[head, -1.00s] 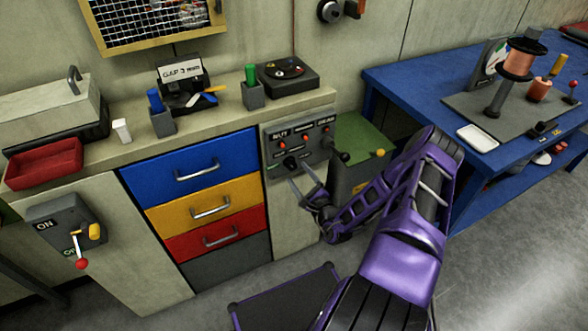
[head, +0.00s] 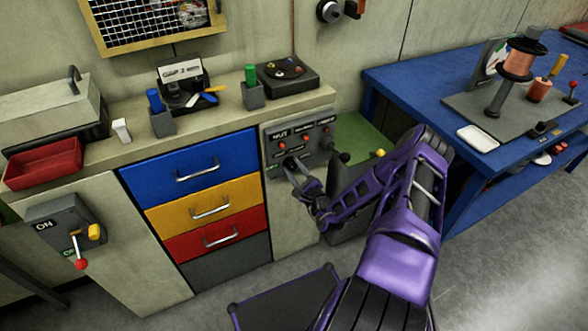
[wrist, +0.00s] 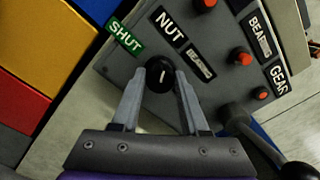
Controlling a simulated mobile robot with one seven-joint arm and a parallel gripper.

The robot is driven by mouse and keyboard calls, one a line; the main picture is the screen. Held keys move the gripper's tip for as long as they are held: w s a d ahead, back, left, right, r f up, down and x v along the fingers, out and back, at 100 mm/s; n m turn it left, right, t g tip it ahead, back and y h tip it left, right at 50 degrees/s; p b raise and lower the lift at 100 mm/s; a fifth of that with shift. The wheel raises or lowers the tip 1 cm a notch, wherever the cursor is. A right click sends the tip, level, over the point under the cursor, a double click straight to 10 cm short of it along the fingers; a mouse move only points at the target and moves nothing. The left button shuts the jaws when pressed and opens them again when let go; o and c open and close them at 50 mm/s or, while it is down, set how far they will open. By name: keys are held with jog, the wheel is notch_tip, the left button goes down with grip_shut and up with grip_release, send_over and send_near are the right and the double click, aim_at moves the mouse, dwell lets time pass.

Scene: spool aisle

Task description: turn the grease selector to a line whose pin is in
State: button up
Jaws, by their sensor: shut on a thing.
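The grease selector is a round black knob (wrist: 160,75) with a white line, low on a grey panel (wrist: 130,60). My gripper (wrist: 160,90) is shut on the knob, one finger on each side. In the wrist view the white line runs nearly straight up the picture, between the green SHUT label (wrist: 124,37) and the NUT label (wrist: 170,27). Labels reading BEA-something (wrist: 260,36) and GEAR (wrist: 278,78) lie to the right. Red pins (wrist: 243,57) stand on the panel; I cannot tell which are in. My gripper (head: 291,165) hides part of the panel in the head view.
A lever with a black ball (wrist: 298,172) sticks out right of the knob. Coloured drawers (head: 190,170) are left of the panel. A green-topped cabinet (head: 360,135) and a blue bench (head: 400,85) stand to the right.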

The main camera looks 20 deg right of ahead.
grip_shut()
jog(key=m, duration=0.5)
jog(key=shift+m, duration=0.4)
jog(key=m, duration=0.6)
jog(key=shift+p, duration=0.3)
jog(key=m, duration=0.6)
jog(key=shift+f+m, duration=0.1)
jog(key=shift+m, duration=0.2)
jog(key=m, duration=0.5)
jog(key=shift+m, duration=0.4)
